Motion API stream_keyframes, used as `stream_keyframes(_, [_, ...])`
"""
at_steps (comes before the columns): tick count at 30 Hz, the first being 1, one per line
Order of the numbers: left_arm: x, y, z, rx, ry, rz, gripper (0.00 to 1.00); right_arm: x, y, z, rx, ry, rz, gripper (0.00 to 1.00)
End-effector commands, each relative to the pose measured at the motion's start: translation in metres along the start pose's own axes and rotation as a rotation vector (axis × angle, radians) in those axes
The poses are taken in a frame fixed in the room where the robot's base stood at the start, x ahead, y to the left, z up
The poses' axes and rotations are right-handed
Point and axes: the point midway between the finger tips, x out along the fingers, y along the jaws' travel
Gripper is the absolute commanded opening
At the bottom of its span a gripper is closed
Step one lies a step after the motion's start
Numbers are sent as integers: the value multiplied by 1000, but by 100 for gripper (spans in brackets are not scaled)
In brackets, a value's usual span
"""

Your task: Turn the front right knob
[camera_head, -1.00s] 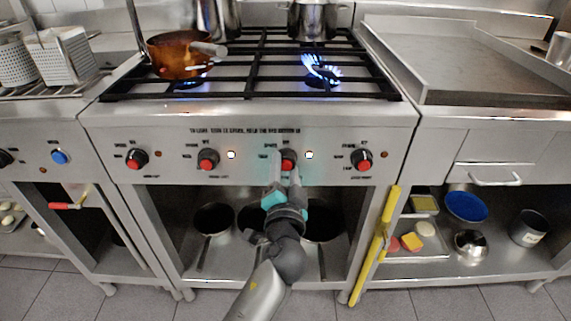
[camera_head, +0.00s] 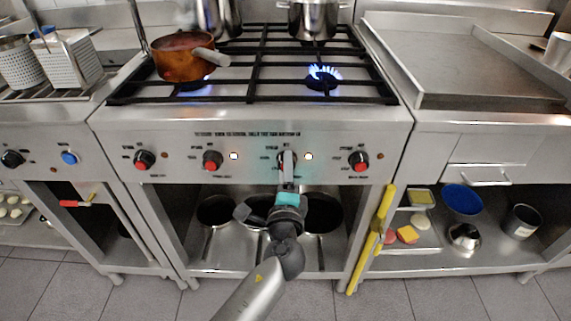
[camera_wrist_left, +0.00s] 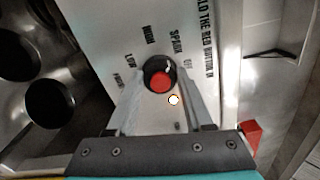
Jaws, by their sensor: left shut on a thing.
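The stove's front panel (camera_head: 330,140) carries a row of several black knobs with red centers. My left gripper (camera_head: 287,164) is shut on the third knob from the left (camera_wrist_left: 161,75). In the head view the gripper largely hides this knob, and its fingers look edge-on. In the left wrist view, the left gripper's fingers (camera_wrist_left: 160,95) lie on both sides of the knob, and the panel lettering appears tilted. The rightmost knob (camera_head: 358,160) stands free to the right. A blue flame (camera_head: 322,76) burns at the right front burner. My right gripper is not in view.
A copper pan (camera_head: 184,58) sits on the left burner, its handle pointing right. A steel pot (camera_head: 313,20) stands at the back right. Pans (camera_head: 215,212) lie on the shelf below. A yellow bar (camera_head: 380,225) stands at the stove's right leg.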

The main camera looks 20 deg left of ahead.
Motion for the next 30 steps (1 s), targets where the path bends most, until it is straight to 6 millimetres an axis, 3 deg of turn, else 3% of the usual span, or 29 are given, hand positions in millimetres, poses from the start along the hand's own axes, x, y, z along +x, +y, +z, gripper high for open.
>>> stream_keyframes(15, [1,-6,0,484,-1,-6,0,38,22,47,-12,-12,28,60])
stream_keyframes(30, [1,-5,-1,769,-1,-5,0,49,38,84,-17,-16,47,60])
